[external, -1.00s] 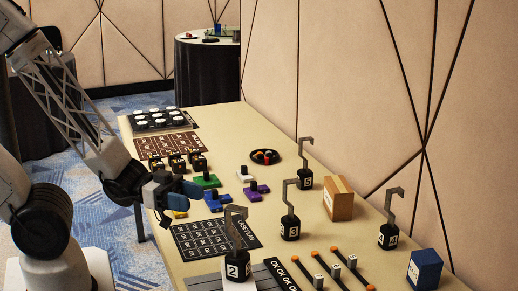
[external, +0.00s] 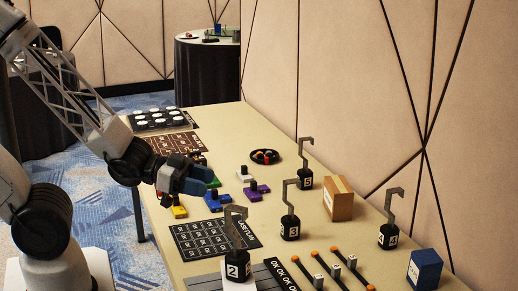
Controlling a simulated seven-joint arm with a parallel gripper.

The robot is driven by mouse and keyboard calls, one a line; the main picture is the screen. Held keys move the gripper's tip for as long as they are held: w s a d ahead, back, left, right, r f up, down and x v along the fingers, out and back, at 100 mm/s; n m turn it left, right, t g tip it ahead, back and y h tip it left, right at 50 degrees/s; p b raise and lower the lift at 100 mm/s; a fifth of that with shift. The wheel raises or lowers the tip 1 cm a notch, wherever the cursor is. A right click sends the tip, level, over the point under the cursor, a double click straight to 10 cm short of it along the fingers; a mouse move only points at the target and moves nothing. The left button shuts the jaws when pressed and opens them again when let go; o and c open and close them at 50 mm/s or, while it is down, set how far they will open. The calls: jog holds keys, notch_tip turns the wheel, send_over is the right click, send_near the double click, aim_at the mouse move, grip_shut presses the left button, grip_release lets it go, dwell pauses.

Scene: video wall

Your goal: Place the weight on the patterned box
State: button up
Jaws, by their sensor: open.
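Several black weights with tall grey hooks stand upright on the table: one marked 2 (external: 238,263) at the front, one (external: 290,226) in the middle, one marked 5 (external: 305,178) behind it, and one marked 4 (external: 388,236) at the right. A tan box (external: 339,200) and a blue box (external: 425,270) stand on the right side; I cannot tell which counts as patterned. My gripper (external: 207,181), with blue fingers, is open and empty above the coloured blocks, left of the weights.
Coloured blocks with black knobs, including a blue one (external: 217,201) and a purple one (external: 256,191), lie below and beside my gripper. A black number mat (external: 205,238), orange-tipped sliders (external: 335,268) and a round black dish (external: 264,157) are nearby. A wall borders the table's right edge.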

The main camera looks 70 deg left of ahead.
jog(key=a+r+n+g+y, duration=0.45)
jog(key=a+y, duration=0.35)
jog(key=a, duration=0.2)
jog(key=s+r+n+g, duration=0.2)
jog(key=s+r+g, duration=0.4)
jog(key=s, duration=0.4)
jog(key=shift+a+r, duration=0.35)
jog(key=shift+r, duration=0.25)
